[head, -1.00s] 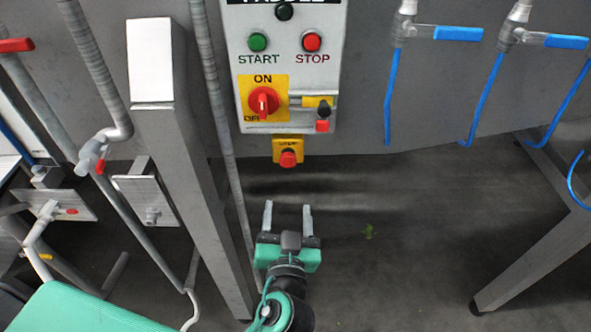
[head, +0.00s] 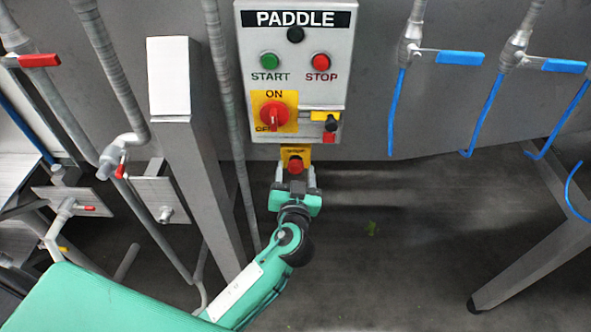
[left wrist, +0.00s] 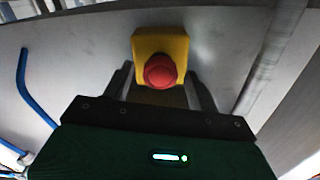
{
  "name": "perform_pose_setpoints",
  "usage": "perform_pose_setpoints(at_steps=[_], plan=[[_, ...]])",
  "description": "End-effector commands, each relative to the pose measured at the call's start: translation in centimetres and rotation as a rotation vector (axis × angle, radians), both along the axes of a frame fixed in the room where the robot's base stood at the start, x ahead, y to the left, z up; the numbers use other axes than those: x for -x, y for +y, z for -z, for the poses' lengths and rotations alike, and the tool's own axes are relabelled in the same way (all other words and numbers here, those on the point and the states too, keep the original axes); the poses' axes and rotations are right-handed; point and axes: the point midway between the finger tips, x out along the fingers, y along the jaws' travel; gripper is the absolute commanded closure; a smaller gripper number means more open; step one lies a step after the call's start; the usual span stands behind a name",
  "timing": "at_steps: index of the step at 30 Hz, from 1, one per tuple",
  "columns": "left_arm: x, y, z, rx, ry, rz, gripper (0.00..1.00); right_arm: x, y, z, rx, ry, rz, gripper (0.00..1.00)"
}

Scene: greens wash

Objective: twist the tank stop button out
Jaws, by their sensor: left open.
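The tank stop button is a red mushroom button (head: 296,166) on a small yellow box (head: 296,151) below the paddle control panel. It also shows in the left wrist view as a red knob (left wrist: 160,71) on a yellow plate (left wrist: 148,43). My left gripper (head: 296,178) is open, its two fingers pointing at the button, one on each side of it in the picture. In the left wrist view the fingers (left wrist: 160,88) flank the lower part of the yellow box; I see no contact with the red knob. My right gripper is not in view.
The grey PADDLE panel (head: 294,75) with START, STOP and a red ON/OFF switch (head: 274,115) hangs just above. A steel post (head: 185,130) and pipes stand left. Blue-handled valves (head: 460,57) are at right. The floor at right is mostly clear.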

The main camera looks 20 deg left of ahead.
Motion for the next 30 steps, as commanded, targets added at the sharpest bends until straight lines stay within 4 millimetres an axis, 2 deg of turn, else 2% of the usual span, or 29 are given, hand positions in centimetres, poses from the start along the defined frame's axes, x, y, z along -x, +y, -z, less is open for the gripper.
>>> perform_pose_setpoints(at_steps=[5, 8, 12, 22, 30], plan=[[0.0, 0.01, 0.03, 0.0, 0.0, 0.0, 0.42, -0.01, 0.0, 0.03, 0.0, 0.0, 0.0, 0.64], [0.01, 0.0, 0.01, 0.0, 0.0, 0.0, 0.57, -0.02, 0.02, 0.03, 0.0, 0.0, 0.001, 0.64], [0.01, 0.0, 0.01, -0.001, -0.001, 0.0, 0.85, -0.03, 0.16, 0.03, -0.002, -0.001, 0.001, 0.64], [0.02, 0.0, 0.01, -0.039, 0.01, 0.0, 0.85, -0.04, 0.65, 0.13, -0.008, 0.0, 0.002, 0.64], [0.0, -0.02, -0.05, -0.195, 0.054, 0.0, 0.85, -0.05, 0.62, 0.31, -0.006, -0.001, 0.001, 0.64]])
